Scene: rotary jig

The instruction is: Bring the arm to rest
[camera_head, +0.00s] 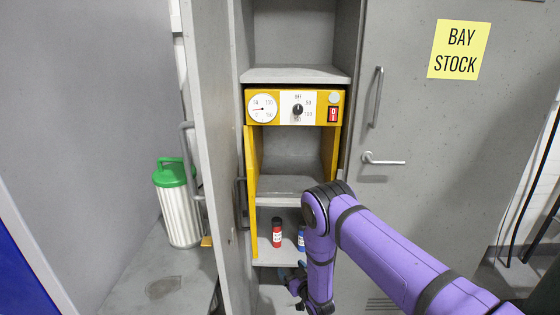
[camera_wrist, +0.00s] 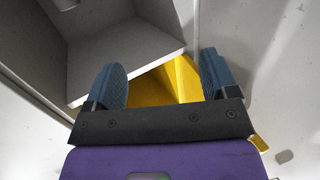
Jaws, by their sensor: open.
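My purple arm reaches in from the lower right in the head view and bends down in front of the open cabinet. My gripper (camera_head: 296,284) hangs low in front of the cabinet, partly hidden by my own arm. In the wrist view my gripper (camera_wrist: 165,80) shows two blue fingertips wide apart with nothing held between them. Behind the fingers is a yellow panel (camera_wrist: 180,78) and a grey shelf (camera_wrist: 120,55).
The cabinet holds a yellow control panel (camera_head: 326,94) with a gauge, a knob and a red switch. A red bottle (camera_head: 277,234) and a blue bottle (camera_head: 301,238) stand on a low shelf. A green-lidded bin (camera_head: 178,210) is left of the open door (camera_head: 210,130). A closed door (camera_head: 430,120) is right.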

